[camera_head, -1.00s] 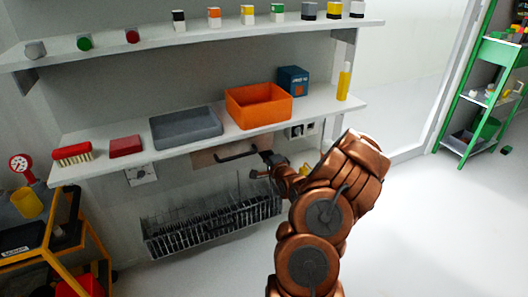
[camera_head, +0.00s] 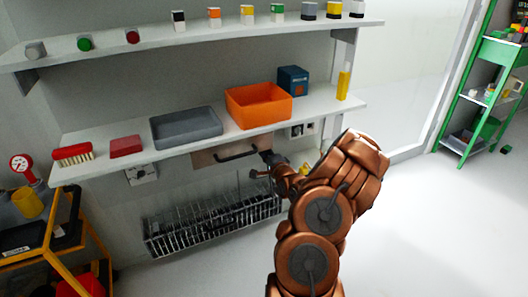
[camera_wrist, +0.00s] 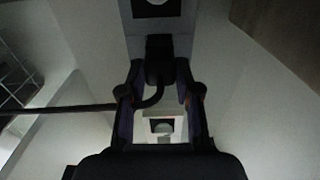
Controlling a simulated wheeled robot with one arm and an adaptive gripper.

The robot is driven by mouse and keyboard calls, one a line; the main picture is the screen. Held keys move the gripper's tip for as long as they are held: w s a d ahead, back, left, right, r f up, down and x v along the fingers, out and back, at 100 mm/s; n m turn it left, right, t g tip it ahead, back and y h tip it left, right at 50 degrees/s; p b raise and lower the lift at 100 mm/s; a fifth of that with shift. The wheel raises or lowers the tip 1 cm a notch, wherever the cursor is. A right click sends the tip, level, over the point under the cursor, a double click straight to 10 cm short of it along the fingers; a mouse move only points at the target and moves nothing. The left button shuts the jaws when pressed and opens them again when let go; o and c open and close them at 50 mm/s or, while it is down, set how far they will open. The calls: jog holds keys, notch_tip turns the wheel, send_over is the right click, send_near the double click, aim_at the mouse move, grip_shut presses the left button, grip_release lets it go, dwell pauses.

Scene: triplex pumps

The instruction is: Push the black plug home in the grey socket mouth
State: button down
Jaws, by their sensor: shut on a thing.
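The black plug (camera_wrist: 160,62) sits between the fingertips of my gripper (camera_wrist: 160,78) in the wrist view, with a dark cable curving down from it. My gripper is shut on the plug. Just past the plug's end is a grey plate with a dark socket mouth (camera_wrist: 155,3) at the top edge of the picture. The plug's end overlaps the plate in view; I cannot tell whether it touches or enters anything. In the head view my gripper (camera_head: 272,163) is small, below the shelf near the wall; the plug cannot be made out there.
A lower light plate (camera_wrist: 160,124) shows between my fingers. A dark bar handle (camera_head: 237,153) is left of my gripper. A shelf above holds an orange bin (camera_head: 258,108) and grey tray (camera_head: 186,141); a wire rack (camera_head: 210,223) hangs below.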

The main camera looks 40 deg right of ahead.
jog(key=shift+p+x, duration=0.4)
jog(key=shift+x, duration=1.05)
dwell(0.6)
jog(key=c, duration=0.7)
grip_release()
jog(key=v, duration=1.2)
jog(key=shift+a, duration=0.15)
